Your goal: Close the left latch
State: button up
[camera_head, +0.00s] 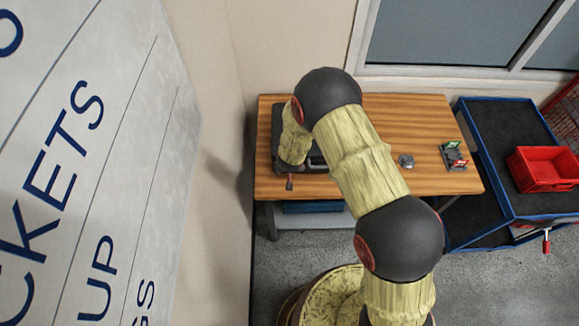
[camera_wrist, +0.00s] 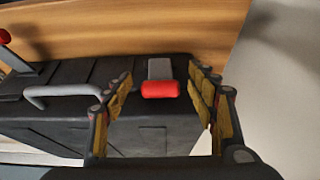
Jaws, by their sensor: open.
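A dark case (camera_wrist: 60,110) with a grey handle (camera_wrist: 62,92) fills much of the wrist view. In the head view the case (camera_head: 277,125) sits at the left end of the table, partly hidden by my arm. A latch with a red tab (camera_wrist: 160,90) and a grey arm lies between my fingers in the wrist view. A second red-tipped latch (camera_wrist: 5,37) stands raised at the upper left. The head view shows one red-tipped latch (camera_head: 290,183) at the case's front. My gripper (camera_wrist: 160,84) is open, its fingers on either side of the nearer red tab, with no clear grip.
The wooden table (camera_head: 430,125) has a small grey part (camera_head: 406,160) and a small fixture (camera_head: 453,157) on its right half. A blue-edged cart (camera_head: 500,125) with a red bin (camera_head: 545,168) stands at right. A wall (camera_head: 222,150) is close on the left.

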jog(key=v, duration=0.9)
jog(key=shift+s+r, duration=0.15)
jog(key=shift+r, duration=0.15)
dwell(0.3)
